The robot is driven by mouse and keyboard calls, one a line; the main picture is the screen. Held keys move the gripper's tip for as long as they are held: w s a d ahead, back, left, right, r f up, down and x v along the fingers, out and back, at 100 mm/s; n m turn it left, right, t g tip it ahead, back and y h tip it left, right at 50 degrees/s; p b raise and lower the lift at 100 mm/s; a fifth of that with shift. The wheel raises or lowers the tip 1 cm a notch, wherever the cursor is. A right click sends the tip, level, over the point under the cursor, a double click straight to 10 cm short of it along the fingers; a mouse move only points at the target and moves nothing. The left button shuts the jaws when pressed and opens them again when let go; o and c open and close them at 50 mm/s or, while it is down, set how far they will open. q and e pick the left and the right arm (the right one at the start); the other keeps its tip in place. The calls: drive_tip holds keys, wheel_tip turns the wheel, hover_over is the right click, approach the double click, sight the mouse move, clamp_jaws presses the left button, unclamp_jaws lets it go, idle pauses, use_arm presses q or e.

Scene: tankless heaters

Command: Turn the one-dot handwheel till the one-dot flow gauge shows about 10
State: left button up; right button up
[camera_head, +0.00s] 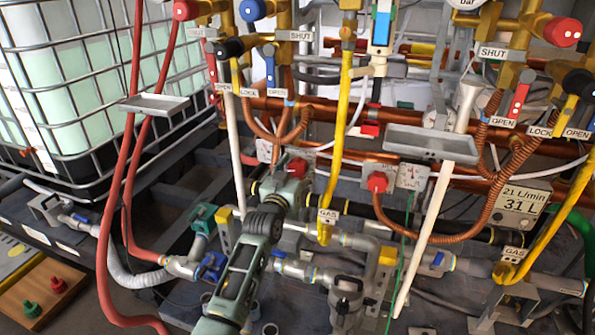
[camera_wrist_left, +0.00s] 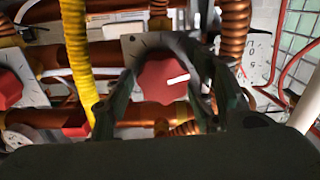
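A red handwheel (camera_head: 297,167) sits on a pale plate on the copper pipework, middle of the head view. In the left wrist view it is a red knob (camera_wrist_left: 163,80) with a white pointer line, between the fingers of my left gripper (camera_wrist_left: 165,68). The left gripper (camera_head: 287,177) reaches up to it from below. Its fingers lie close on both sides; I cannot tell whether they press on it. A white dial gauge (camera_wrist_left: 257,58) with numbers is right of the handwheel in the wrist view; its reading and any dots are too small to tell. My right gripper is not in view.
A second red handwheel (camera_head: 377,181) on a white plate is right of my gripper; one also shows in the wrist view (camera_wrist_left: 9,88). A yellow gas pipe (camera_head: 341,120) runs between the handwheels. A grey tray (camera_head: 431,143) juts out to the right. Pipes and hoses crowd the area.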

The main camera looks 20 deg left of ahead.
use_arm(q)
drive_tip(key=c, duration=0.8)
drive_tip(key=shift+r, duration=0.1)
drive_tip(key=shift+r+n+p, duration=0.2)
drive_tip(key=shift+n+p, duration=0.95)
drive_tip(key=shift+n, duration=0.05)
drive_tip(key=shift+n+p, duration=0.3)
drive_tip(key=shift+n, duration=0.4)
drive_tip(key=shift+f+n, duration=0.2)
drive_tip(key=shift+n, duration=0.3)
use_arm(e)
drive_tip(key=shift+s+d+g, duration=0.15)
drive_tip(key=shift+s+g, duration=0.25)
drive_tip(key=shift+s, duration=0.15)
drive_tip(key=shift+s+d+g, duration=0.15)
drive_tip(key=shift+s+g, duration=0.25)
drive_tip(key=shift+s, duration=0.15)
use_arm(q)
drive_tip(key=o, duration=1.1)
